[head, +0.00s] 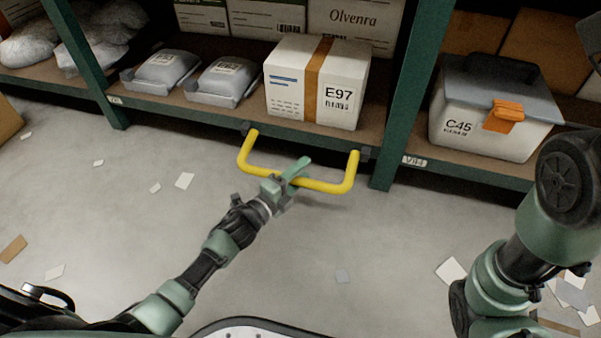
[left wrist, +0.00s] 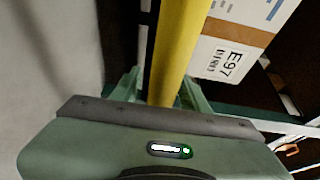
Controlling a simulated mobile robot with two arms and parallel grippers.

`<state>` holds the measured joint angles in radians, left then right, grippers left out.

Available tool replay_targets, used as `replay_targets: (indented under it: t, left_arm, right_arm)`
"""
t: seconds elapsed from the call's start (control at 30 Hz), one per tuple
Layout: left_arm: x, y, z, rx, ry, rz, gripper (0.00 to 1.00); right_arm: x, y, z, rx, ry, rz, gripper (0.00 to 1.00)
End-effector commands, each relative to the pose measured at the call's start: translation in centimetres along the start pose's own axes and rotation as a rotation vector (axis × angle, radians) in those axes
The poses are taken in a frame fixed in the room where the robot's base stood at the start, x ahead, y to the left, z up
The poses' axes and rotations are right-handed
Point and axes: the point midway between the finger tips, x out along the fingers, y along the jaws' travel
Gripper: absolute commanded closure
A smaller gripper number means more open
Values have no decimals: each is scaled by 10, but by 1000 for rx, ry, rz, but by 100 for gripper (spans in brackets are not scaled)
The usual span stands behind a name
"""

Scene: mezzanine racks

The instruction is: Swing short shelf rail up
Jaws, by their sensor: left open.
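The short shelf rail (head: 328,186) is a yellow U-shaped bar on two dark brackets at the front edge of the lower shelf. It hangs down in front of the shelf edge. My left gripper (head: 292,177) is at the middle of the bar. In the left wrist view the yellow bar (left wrist: 178,50) runs between the two green fingers (left wrist: 162,88), which are open around it. Contact cannot be told. My right arm (head: 545,215) shows at the right, but its gripper is out of view.
A white box marked E97 (head: 318,82) stands on the shelf behind the rail, with wrapped packs (head: 225,80) to its left. A grey-lidded bin marked C45 (head: 490,115) stands right of the green upright (head: 405,110). Paper scraps (head: 184,181) lie on the open floor.

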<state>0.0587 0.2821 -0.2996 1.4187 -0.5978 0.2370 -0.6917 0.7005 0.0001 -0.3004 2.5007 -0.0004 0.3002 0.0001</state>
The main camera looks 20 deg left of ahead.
Motion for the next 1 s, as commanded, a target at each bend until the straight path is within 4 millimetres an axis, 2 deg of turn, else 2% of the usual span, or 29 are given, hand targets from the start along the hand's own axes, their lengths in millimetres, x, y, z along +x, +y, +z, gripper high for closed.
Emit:
replay_targets:
  t: [0.07, 0.2, 0.23, 1.0]
  left_arm:
    - [0, 0, 0, 0, 0, 0, 58]
    - [0, 0, 0, 0, 0, 0, 97]
    - [0, 0, 0, 0, 0, 0, 100]
    - [-1, 0, 0, -1, -1, 1, 100]
  right_arm:
    - [0, 0, 0, 0, 0, 0, 64]
    - [0, 0, 0, 0, 0, 0, 64]
    - [0, 0, 0, 0, 0, 0, 64]
    - [0, 0, 0, 0, -1, 0, 64]
